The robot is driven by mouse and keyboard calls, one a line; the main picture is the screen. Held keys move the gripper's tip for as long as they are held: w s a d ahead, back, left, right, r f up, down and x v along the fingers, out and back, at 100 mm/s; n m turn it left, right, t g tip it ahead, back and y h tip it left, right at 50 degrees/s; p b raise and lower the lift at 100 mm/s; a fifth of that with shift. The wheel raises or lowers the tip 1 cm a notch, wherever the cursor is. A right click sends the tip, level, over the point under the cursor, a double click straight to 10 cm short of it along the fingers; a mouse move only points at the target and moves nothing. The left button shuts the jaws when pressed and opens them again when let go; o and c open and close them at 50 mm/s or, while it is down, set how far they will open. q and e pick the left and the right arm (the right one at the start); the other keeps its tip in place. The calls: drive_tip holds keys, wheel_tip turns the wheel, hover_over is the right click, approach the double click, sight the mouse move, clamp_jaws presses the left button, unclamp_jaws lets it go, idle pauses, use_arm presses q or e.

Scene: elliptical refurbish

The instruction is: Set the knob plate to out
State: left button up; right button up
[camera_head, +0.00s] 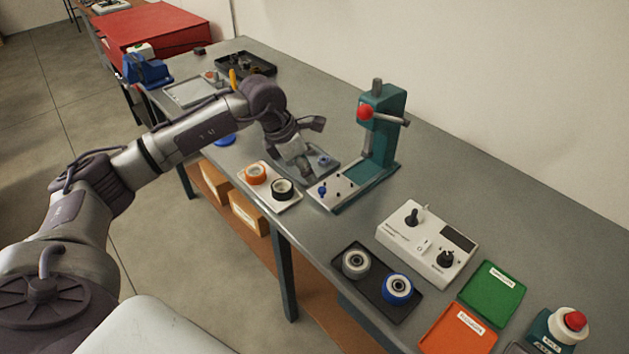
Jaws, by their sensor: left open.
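My left gripper (303,168) reaches in from the left and points down over the bench. It is open, with no object visible between its fingers. Any marking for "out" is too small to read. My right gripper is not in view.
A teal press (385,135) with a red knob stands right of the gripper. A white tray (262,187) with an orange and a black ring lies in front. A white control box (428,243), a dark tray (376,300) and a green bin (491,292) sit nearer right.

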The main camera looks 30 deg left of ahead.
use_arm(q)
drive_tip(key=shift+v, duration=2.35)
drive_tip(key=shift+d+f, duration=0.1)
drive_tip(key=shift+d, duration=0.05)
